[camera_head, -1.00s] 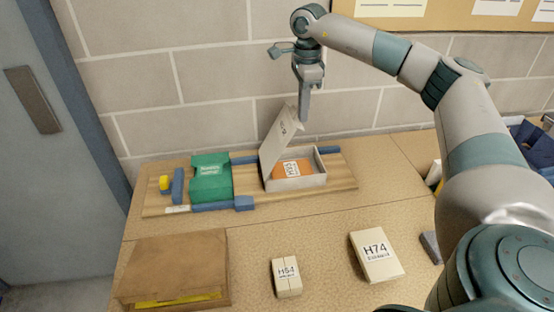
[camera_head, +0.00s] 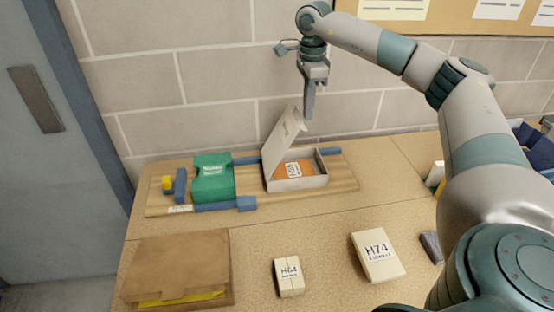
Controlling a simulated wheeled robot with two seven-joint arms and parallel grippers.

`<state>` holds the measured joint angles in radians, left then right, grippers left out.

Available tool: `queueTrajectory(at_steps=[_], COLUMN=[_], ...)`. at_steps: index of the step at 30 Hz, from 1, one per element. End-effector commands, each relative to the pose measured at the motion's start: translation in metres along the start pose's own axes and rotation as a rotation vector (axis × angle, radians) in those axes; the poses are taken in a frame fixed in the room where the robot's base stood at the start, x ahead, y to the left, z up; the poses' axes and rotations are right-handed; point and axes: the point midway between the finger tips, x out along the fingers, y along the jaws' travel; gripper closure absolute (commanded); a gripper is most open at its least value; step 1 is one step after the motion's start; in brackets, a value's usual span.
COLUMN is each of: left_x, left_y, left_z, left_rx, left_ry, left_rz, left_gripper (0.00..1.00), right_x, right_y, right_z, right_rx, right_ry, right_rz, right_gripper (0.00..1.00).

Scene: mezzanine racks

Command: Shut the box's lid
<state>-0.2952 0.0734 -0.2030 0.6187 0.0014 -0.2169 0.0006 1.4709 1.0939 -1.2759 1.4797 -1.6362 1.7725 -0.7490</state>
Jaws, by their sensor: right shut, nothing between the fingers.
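The open box (camera_head: 301,184) is a shallow grey-white tray on a wooden board. An orange labelled item (camera_head: 291,169) lies inside it. The box's lid (camera_head: 281,139) stands up from the box's left side, tilted to the right, with its top edge apart from the wall. My right gripper (camera_head: 309,115) points down, shut and empty, just right of the lid's top edge and above the box. Whether it touches the lid is hard to tell. My left gripper is not in view.
A green box (camera_head: 213,180) sits left of the open box on the wooden board (camera_head: 335,181), among blue blocks (camera_head: 226,205). A brown folder (camera_head: 178,265), a small H64 box (camera_head: 289,277) and an H74 box (camera_head: 377,254) lie in front. A brick wall stands close behind.

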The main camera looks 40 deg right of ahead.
Motion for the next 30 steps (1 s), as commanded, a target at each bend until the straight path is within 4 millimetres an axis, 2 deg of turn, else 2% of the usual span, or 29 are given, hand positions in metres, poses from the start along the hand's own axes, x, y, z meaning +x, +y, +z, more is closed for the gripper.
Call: queueTrajectory(at_steps=[3,16,29,30], left_x=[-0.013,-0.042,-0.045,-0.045], left_y=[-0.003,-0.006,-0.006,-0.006], left_z=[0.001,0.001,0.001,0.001], left_rx=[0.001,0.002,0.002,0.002], left_ry=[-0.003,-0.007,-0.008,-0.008], left_rz=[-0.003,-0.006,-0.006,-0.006], left_gripper=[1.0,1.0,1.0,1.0], right_x=[-0.016,-0.053,-0.059,-0.059], right_y=[0.0,0.0,0.0,0.0], right_z=[0.0,0.0,0.0,0.0], right_rx=[0.001,0.0,0.001,0.001], right_ry=[-0.001,-0.001,-0.001,-0.001], right_rz=[-0.001,-0.001,-0.001,-0.001], right_gripper=[1.0,1.0,1.0,0.9])
